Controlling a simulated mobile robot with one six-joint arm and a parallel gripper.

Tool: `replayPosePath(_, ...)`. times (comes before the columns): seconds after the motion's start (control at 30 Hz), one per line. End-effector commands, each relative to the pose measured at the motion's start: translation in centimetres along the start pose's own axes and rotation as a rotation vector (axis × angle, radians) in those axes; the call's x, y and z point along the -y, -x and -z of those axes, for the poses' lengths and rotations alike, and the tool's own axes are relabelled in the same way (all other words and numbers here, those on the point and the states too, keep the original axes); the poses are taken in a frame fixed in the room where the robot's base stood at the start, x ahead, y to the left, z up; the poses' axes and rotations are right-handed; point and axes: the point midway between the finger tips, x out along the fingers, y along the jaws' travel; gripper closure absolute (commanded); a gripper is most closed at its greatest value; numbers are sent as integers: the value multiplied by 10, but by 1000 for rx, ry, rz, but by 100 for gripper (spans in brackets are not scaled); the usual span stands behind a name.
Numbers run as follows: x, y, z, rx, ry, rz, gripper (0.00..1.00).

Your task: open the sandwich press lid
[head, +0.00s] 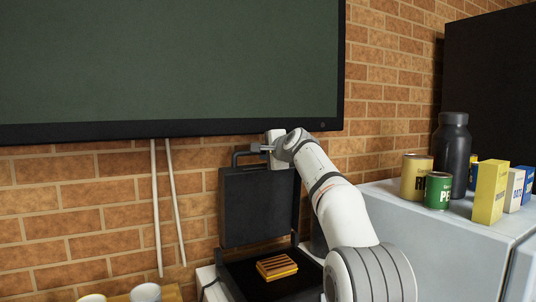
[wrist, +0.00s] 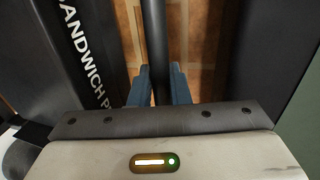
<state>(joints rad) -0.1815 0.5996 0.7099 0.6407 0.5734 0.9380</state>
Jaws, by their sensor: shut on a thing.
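The sandwich press (head: 262,268) stands on a pale surface in the lower middle of the head view. Its dark lid (head: 246,207) is raised to about upright, and a grilled sandwich (head: 277,267) lies on the lower plate. My gripper (head: 265,149) is at the top of the lid, at its bar handle (head: 241,153). In the wrist view the two blue-grey fingers (wrist: 158,88) are shut on the dark handle bar (wrist: 155,45). Lettering on the press shows at the left of that view. The far side of the lid is hidden.
A dark wall screen (head: 170,65) hangs just above the lid and my gripper. Two pale pipes (head: 156,210) run down the brick wall at left. Cans, a dark bottle (head: 452,155) and boxes (head: 490,192) stand on a grey cabinet at right. Cups (head: 146,292) stand at the bottom left.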

Motion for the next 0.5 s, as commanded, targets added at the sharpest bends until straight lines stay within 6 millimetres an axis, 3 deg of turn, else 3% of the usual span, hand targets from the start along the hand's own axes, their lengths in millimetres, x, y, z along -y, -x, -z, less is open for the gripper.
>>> replayPosePath(0.37,0,0,1,-2,0,-1,100)
replayPosePath(0.4,0,0,1,-2,0,-1,82)
replayPosePath(0.5,0,0,2,-2,0,-1,73)
